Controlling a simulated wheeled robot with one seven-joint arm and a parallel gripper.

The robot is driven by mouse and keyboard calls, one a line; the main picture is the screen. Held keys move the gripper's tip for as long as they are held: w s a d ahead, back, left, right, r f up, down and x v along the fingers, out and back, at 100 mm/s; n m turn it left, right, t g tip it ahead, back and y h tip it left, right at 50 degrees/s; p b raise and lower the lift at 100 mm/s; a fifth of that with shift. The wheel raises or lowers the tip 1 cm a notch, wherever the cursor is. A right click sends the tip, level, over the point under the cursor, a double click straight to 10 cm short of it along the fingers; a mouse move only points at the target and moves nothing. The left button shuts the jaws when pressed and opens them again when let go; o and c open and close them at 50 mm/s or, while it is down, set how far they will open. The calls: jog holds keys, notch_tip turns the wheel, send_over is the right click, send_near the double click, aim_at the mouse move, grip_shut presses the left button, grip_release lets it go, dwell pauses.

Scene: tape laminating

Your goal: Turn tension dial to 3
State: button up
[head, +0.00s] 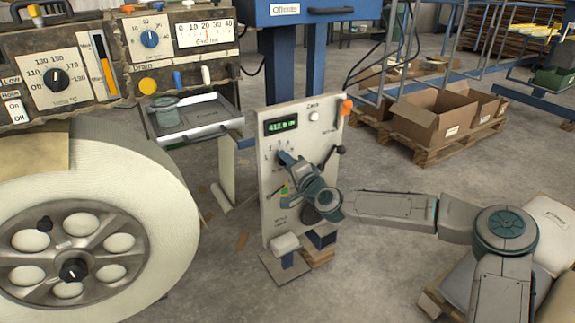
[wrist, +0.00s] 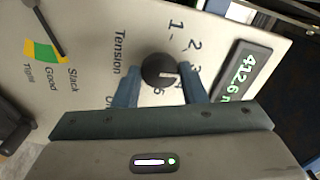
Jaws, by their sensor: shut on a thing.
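The tension dial (wrist: 158,69) is a round black knob on the pale panel, beside the word Tension in the wrist view. Its white mark points right in that view, towards the 3 and 4 side of the scale; the exact number is hard to read. My gripper (wrist: 161,74) is shut on the dial, with one blue finger on each side. The fingers partly cover the scale; 1, 2 and 3 show. In the head view my gripper (head: 284,157) is at the upper left of the panel (head: 271,206) and hides the dial.
A green-digit display (wrist: 243,72) sits beside the scale. A slack-good-tight gauge (wrist: 45,52) is on the same panel. A cardboard box (head: 430,118) stands on a pallet at right.

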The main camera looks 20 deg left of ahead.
jog(key=shift+m, duration=0.6)
jog(key=o, duration=1)
jog(key=shift+w, duration=0.1)
jog(key=shift+d, duration=0.1)
jog(key=p+v, duration=0.3)
jog(key=v, duration=1)
jog(key=shift+s+d, duration=0.3)
